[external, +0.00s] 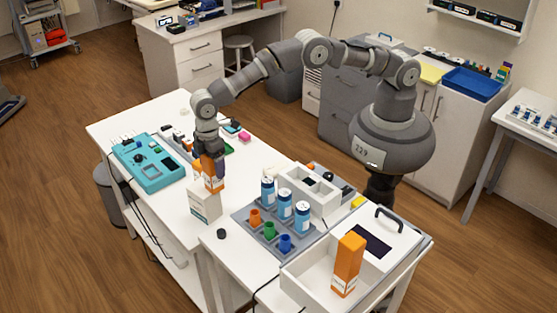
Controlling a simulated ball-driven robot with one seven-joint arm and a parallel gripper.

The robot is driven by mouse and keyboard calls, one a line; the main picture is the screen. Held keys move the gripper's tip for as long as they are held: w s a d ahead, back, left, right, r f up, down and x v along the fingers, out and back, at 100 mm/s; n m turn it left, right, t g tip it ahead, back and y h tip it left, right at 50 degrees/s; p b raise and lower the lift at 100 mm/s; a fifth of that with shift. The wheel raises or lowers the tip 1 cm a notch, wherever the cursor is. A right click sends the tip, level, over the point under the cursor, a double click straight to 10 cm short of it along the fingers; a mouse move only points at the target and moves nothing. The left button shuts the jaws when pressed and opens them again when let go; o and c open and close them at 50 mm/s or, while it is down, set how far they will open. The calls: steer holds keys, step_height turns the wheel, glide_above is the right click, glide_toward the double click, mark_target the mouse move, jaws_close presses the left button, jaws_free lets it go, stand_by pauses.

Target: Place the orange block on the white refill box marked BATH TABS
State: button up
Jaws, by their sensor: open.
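A white box (205,208) with small print stands upright near the front edge of the white table; its lettering is too small to read. An orange block (213,185) is at the top of this box and appears to rest on it, though the exact contact is too small to tell. My gripper (209,168) points down right over the box, with its open fingers at the orange block. The fingers partly hide the block's upper part.
A teal case (150,163) lies left of the box. To the right, a grey tray (243,216) holds blue-and-white bottles and coloured cups. A tall orange carton (347,264) stands in a white bin (310,284). A small black cap (221,234) lies near the box.

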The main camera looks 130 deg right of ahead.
step_height(320, 180, up, 12)
steer(key=shift+r+p, duration=0.1)
steer(key=shift+p, duration=0.95)
steer(key=s+a+r+t+h, duration=0.1)
steer(key=a+r+t, duration=0.4)
steer(key=r, duration=1)
steer(key=a+r+t, duration=0.2)
steer(key=a+r, duration=0.4)
steer(key=r, duration=0.9)
steer(key=s+a+r+t, duration=0.4)
steer(key=s+a+r, duration=0.1)
steer(key=s+r, duration=0.5)
steer(key=s+a+r+t+y, duration=0.1)
steer(key=s+a+r+t, duration=0.3)
steer(key=s+r, duration=0.7)
step_height(320, 180, up, 4)
steer(key=shift+a+r, duration=0.25)
steer(key=shift+a, duration=0.5)
steer(key=shift+f, duration=0.1)
